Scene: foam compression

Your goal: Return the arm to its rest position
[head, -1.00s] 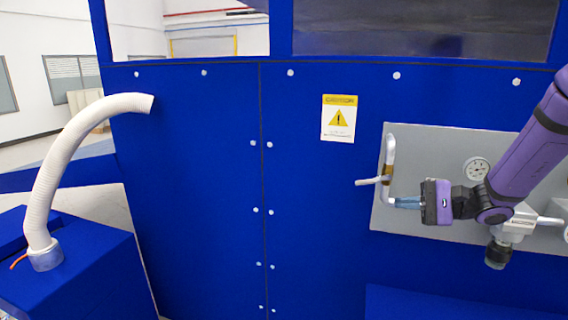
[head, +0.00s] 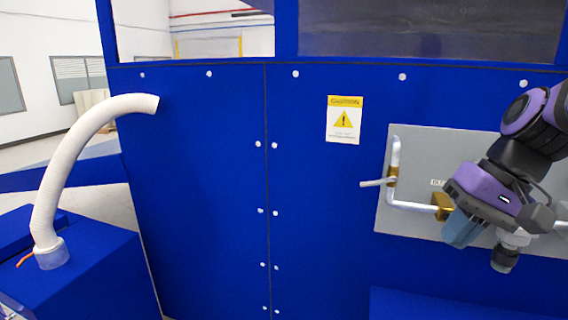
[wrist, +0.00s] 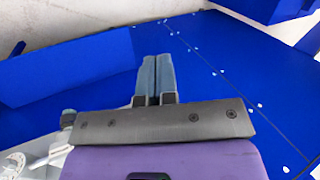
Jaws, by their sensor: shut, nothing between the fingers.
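My gripper (head: 461,228) is in front of the grey plate (head: 408,146) at the right of the head view. Its blue-grey fingers point down and a little left. In the wrist view the fingers of my gripper (wrist: 157,75) lie side by side, shut, with nothing between them. My purple arm comes in from the right edge of the head view and covers part of the plate.
A silver pipe (head: 396,160) with a lever handle (head: 377,183) is on the plate, left of my gripper. A blue panel wall (head: 200,180) fills the middle. A white hose (head: 75,150) rises from a blue box at left. A caution sign (head: 344,120) is above.

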